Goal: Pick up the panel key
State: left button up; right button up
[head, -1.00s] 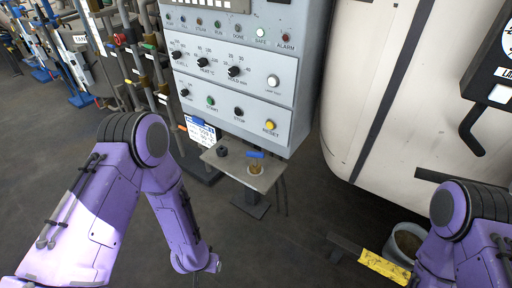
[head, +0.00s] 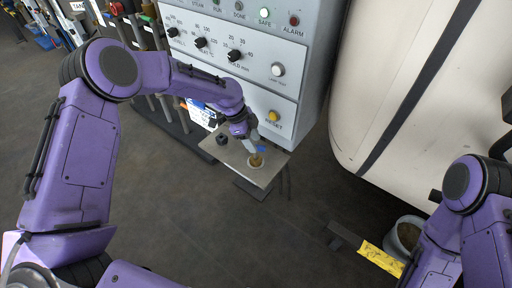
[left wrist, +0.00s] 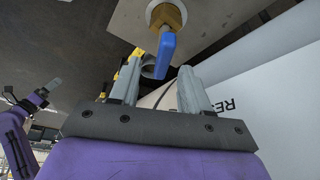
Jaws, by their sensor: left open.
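The panel key, with a blue handle (head: 261,149) above a brass-coloured base (head: 256,161), stands on a small metal shelf (head: 268,173) below the control panel. In the left wrist view its blue handle (left wrist: 166,50) shows just beyond my fingertips. My left gripper (head: 253,143) is at the key, partly covering it in the head view. In the left wrist view that gripper (left wrist: 158,82) is open, its two fingers apart with nothing held between them. Whether a finger touches the handle, I cannot tell.
The grey control panel (head: 285,100) with knobs and buttons rises right behind the shelf. A dark round knob (head: 222,140) sits on the shelf's left side. A large cream vessel (head: 390,80) stands to the right. A bucket (head: 406,232) and yellow-marked bar (head: 380,260) are on the floor.

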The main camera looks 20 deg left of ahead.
aim_at(256, 154)
pick_arm(q)
jog(key=x, duration=0.1)
jog(key=p+x, duration=0.1)
jog(key=x, duration=0.3)
jog(key=shift+w+a+p, duration=0.2)
jog(key=shift+a+p, duration=0.1)
jog(key=shift+p, duration=0.05)
jog(key=shift+d+f, duration=0.1)
jog(key=shift+f, duration=0.2)
jog(key=shift+s+r, duration=0.1)
jog(key=shift+r, duration=0.05)
grip_shut()
